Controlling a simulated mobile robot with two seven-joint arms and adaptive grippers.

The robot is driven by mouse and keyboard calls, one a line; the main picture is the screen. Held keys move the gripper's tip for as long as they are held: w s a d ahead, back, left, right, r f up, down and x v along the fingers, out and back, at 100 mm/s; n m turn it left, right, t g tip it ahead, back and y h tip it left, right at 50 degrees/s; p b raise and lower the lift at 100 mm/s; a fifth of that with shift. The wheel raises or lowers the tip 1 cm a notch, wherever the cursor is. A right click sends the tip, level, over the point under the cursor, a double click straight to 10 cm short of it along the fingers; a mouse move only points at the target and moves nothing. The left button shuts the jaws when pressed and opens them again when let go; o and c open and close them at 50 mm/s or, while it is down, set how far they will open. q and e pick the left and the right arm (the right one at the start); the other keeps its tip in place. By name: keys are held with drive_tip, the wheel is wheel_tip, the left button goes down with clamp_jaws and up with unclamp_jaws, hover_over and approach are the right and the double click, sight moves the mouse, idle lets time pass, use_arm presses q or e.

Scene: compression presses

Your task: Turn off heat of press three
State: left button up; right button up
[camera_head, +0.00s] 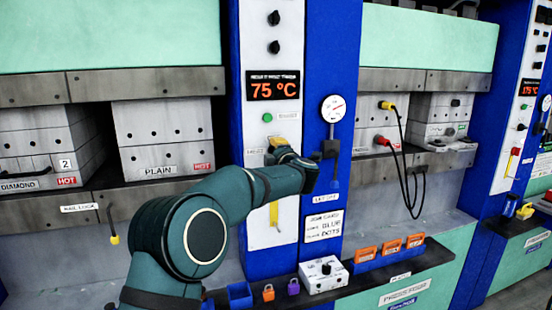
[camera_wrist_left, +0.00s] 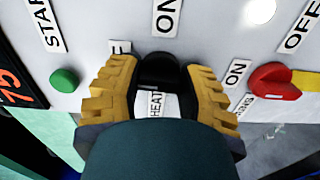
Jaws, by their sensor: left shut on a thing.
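The white control panel (camera_head: 272,235) of the nearest press is in the middle of the head view. Its display (camera_head: 273,86) reads 75 °C in orange; the press name above it is too small to read. My left gripper (camera_head: 283,148) is at this panel, below the green button (camera_head: 267,118). In the left wrist view, my left gripper (camera_wrist_left: 160,85) has its yellow fingers shut on the black heat knob (camera_wrist_left: 160,68). An ON label (camera_wrist_left: 167,18) and a partly hidden HEAT label (camera_wrist_left: 156,104) are beside the knob. My right gripper is not in view.
A red knob (camera_wrist_left: 274,82) is close to the fingers, right in the left wrist view, and the green button (camera_wrist_left: 64,80) is left. A gauge with a lever (camera_head: 332,112) stands right of the panel.

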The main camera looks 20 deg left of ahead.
use_arm(q)
drive_tip(key=shift+n, duration=0.5)
drive_tip(key=o, duration=1.2)
drive_tip(key=v, duration=1.2)
